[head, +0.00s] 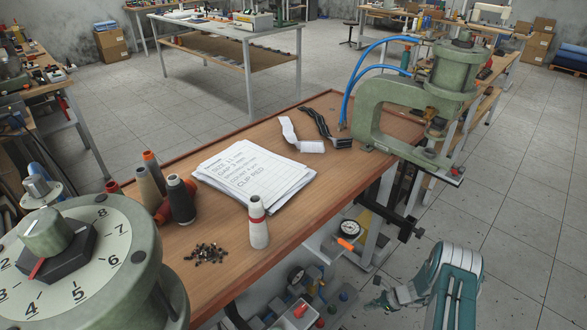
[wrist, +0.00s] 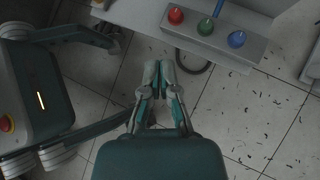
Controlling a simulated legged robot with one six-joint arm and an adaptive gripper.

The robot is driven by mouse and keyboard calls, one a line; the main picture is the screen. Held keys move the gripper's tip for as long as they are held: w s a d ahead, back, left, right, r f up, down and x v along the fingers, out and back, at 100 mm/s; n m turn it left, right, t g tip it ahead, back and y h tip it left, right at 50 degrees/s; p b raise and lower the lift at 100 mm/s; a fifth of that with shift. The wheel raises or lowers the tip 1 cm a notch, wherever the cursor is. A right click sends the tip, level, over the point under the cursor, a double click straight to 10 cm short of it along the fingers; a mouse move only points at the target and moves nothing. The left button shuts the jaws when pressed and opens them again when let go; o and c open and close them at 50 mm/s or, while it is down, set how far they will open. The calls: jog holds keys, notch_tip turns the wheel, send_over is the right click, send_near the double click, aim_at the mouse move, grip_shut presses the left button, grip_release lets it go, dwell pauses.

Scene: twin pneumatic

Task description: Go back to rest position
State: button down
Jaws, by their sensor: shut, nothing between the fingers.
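My gripper (head: 385,299) hangs low beside the workbench, at the lower right of the head view, over the tiled floor. In the wrist view my gripper (wrist: 158,68) has its two fingertips together, with nothing between them. Floor tiles lie beyond the fingertips. The gripper is apart from the bench and touches nothing that I can see.
A box (wrist: 253,45) with red, green and blue buttons lies just beyond the fingertips. The wooden workbench (head: 215,237) holds papers (head: 253,177), thread spools and a green press (head: 370,105). A large numbered dial (head: 70,265) stands lower left. Floor at right (head: 520,220) is free.

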jog(key=w+a+r+n+h, duration=0.1)
jog(key=w+r+n, duration=0.15)
jog(key=r, duration=0.75)
jog(key=w+r+n+h, duration=0.1)
jog(key=w+r+n, duration=0.15)
jog(key=r, duration=0.75)
jog(key=s+a+r+n+h, duration=0.1)
jog(key=s+a+r+n, duration=0.15)
jog(key=r, duration=0.65)
jog(key=s+a+r+n+h, duration=0.15)
jog(key=r+n, duration=0.25)
jog(key=r, duration=0.5)
jog(key=s+a+r+n+t+h, duration=0.1)
jog(key=s+a+r+n, duration=0.15)
jog(key=s+r, duration=0.4)
jog(key=s+a+r+n+h, duration=0.1)
jog(key=s+a+r+n, duration=0.15)
jog(key=s+r, duration=0.4)
jog(key=s+r+n+t+h, duration=0.2)
jog(key=s+r+n, duration=0.4)
jog(key=s, duration=0.6)
jog(key=shift+s+a+t, duration=0.2)
jog(key=shift+a+t, duration=0.2)
jog(key=shift+t, duration=0.1)
jog(key=c, duration=1.2)
grip_release()
jog(key=shift+s+r, duration=0.1)
jog(key=shift+s, duration=0.15)
jog(key=o, duration=0.5)
jog(key=shift+o, duration=0.5)
